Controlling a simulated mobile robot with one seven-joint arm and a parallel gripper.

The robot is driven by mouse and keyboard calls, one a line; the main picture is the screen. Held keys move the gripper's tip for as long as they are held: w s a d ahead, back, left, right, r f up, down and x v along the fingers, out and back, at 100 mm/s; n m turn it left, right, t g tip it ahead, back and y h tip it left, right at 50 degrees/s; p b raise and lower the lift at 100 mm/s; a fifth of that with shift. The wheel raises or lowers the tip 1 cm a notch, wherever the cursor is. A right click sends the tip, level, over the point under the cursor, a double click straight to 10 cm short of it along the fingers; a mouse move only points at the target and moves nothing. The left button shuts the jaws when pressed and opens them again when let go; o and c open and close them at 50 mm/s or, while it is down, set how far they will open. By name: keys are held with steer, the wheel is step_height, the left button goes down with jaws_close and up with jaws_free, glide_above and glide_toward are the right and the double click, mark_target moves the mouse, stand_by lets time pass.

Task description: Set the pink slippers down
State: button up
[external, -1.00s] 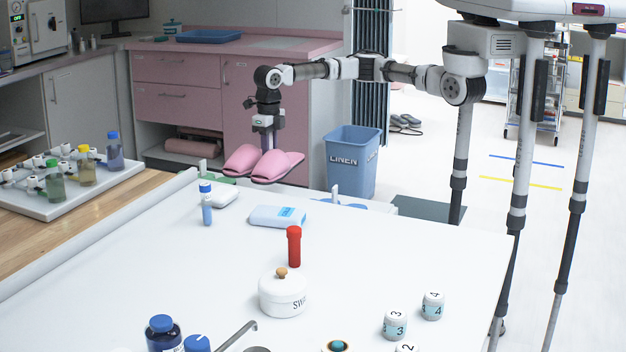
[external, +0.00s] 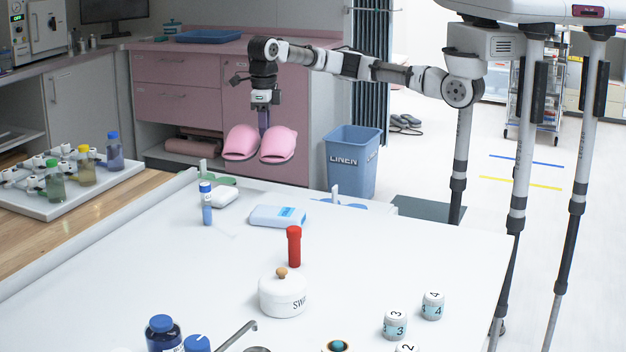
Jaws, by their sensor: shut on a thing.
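The pink slippers (external: 278,146) hang in the air, side by side, toes toward the camera, beyond the far edge of the white table (external: 385,270). My gripper (external: 264,118) points down and is shut on the slippers from above. Its fingertips are partly hidden behind the slippers. The slippers touch neither the table nor the pink cabinet behind them.
A blue linen bin (external: 352,170) stands to the right of the slippers. A soft white pack (external: 277,216), a blue-capped vial (external: 206,205) and a red tube (external: 294,247) are on the table. The table's right middle is clear.

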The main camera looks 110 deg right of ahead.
steer(key=a+r+n, duration=0.1)
steer(key=a, duration=0.4)
steer(key=w+a+r+n, duration=0.1)
steer(key=a, duration=0.4)
steer(key=a+r+n, duration=0.1)
steer(key=a+n, duration=0.1)
steer(key=a, duration=0.2)
steer(key=shift+w+a+r+p, duration=0.2)
steer(key=shift+a+p, duration=0.1)
steer(key=shift+a, duration=0.1)
steer(key=s+a+r+n, duration=0.3)
steer(key=s+a+n, duration=0.15)
steer(key=a, duration=0.65)
steer(key=s+a+r+n+p, duration=0.1)
steer(key=s+a+r+n, duration=0.3)
steer(key=a, duration=0.8)
steer(key=s+a+r+n, duration=0.1)
steer(key=s+a+n, duration=0.1)
steer(key=s+a, duration=0.65)
steer(key=w+f+p, duration=0.1)
steer(key=f, duration=0.5)
steer(key=a+f, duration=0.1)
steer(key=f, duration=0.6)
steer(key=w+a+f+p, duration=0.1)
steer(key=f, duration=0.6)
steer(key=shift+w+a+p, duration=0.2)
steer(key=shift+w+p, duration=0.15)
steer(key=shift+f, duration=0.2)
steer(key=o, duration=1.1)
